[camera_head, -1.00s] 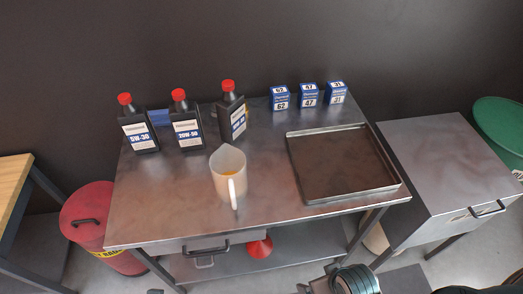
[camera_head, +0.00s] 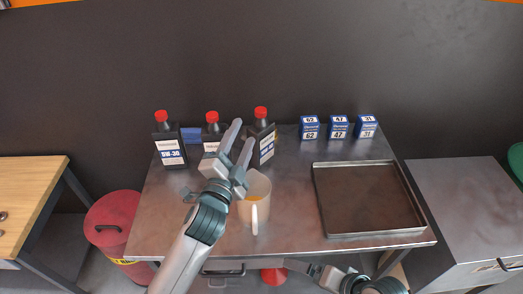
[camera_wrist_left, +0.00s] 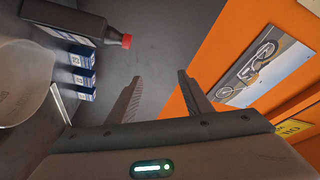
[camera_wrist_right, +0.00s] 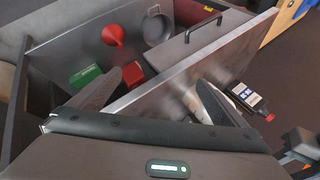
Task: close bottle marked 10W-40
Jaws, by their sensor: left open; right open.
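Three black oil bottles with red tops stand in a row at the bench's back left. The left one (camera_head: 169,143) reads 5W-30; the middle one (camera_head: 211,132) is partly hidden by my left gripper. The right bottle (camera_head: 263,137) is turned, its label unreadable here; I cannot tell whether it is the 10W-40. My left gripper (camera_head: 243,132) is open and empty, in front of the middle and right bottles. A red-topped bottle (camera_wrist_left: 85,25) shows beyond its fingers in the left wrist view. My right gripper (camera_wrist_right: 165,85) is open and empty, low at the bench's front.
A translucent jug (camera_head: 262,186) with amber liquid stands close to my left gripper. Several blue filter boxes (camera_head: 338,128) stand behind a metal tray (camera_head: 375,235) on the right. A red funnel (camera_wrist_right: 113,36) lies on the lower shelf. The bench's front left is clear.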

